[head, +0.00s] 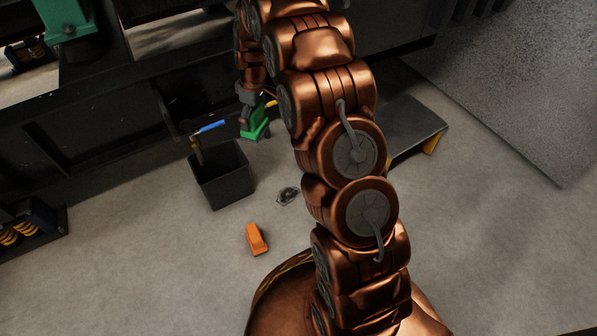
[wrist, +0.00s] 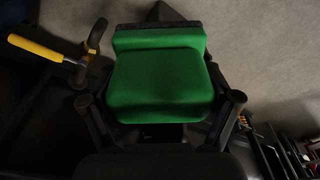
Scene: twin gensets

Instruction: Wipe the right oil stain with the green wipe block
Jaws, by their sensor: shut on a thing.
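The green wipe block (head: 254,122) is low beside the dark machine base in the head view. My gripper (wrist: 160,108) is shut on it, with one finger on each side in the wrist view, where the block (wrist: 158,75) fills the middle. A dark strip (wrist: 160,27) shows along the block's far edge. I cannot tell whether the block touches the floor. A small dark, irregular patch (head: 287,196) lies on the floor below and right of the block in the head view; I cannot tell whether it is the right oil stain. No other stain is visible.
A black open bin (head: 222,176) stands left of the block, near a blue handle (head: 211,127). An orange block (head: 257,239) lies on the floor. A dark low step (head: 410,125) is at the right. A yellow handle (wrist: 35,48) is beside the block.

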